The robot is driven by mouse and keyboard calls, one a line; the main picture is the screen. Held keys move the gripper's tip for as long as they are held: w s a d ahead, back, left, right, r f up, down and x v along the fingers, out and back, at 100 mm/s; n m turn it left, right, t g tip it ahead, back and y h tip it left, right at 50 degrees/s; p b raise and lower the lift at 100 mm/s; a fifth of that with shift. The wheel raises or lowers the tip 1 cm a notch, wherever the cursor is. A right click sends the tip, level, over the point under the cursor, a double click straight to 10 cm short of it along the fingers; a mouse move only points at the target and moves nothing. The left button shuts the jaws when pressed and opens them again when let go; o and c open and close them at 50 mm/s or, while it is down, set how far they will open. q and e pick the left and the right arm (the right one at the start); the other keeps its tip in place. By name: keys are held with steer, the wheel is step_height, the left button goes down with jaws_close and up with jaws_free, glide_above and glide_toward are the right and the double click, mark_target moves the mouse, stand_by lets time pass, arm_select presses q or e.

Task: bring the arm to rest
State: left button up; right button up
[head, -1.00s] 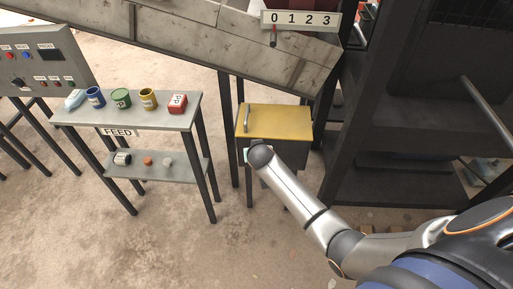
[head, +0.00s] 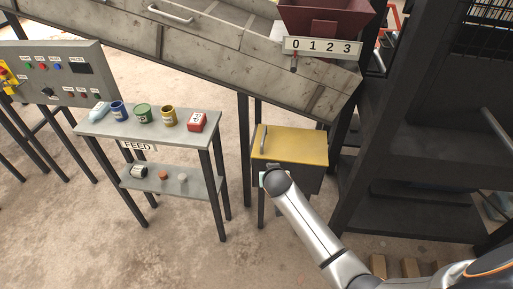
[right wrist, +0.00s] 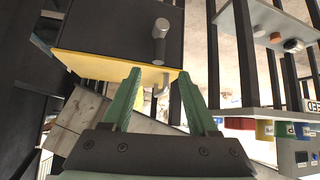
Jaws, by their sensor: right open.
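My right arm comes in from the lower right in the head view. Its gripper (head: 267,177) is at the front of a dark cabinet with a yellow top (head: 305,145), mostly hidden behind my wrist. In the right wrist view my right gripper (right wrist: 160,75) has its two green fingers apart, with nothing between them that I can see it holding. Beyond the fingers are the cabinet's yellow top edge (right wrist: 90,66) and a grey handle (right wrist: 160,42) on its dark face. I cannot tell whether the fingers touch the cabinet. My left gripper is not in view.
A control panel (head: 60,75) stands far left. A chute (head: 225,50) slopes above. A dark frame (head: 400,130) stands right. Floor is open in front.

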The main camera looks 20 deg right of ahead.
steer(key=shift+s, duration=0.1)
steer(key=s+a+f+n+y, duration=0.1)
steer(key=s+a+n+y, duration=0.1)
steer(key=s, duration=0.6)
steer(key=s+a+f+n+y+p, duration=0.1)
steer(key=s+a, duration=0.3)
steer(key=s, duration=0.5)
steer(key=s+a+f+n+t+y+p, duration=0.1)
steer(key=s+a+f+n+y, duration=0.1)
steer(key=s, duration=0.7)
steer(key=shift+s+a+f+n+y, duration=0.15)
steer(key=shift+a+f+n+y, duration=0.15)
steer(key=shift+a+f+n, duration=0.3)
steer(key=shift+a+r, duration=0.1)
steer(key=shift+r, duration=0.05)
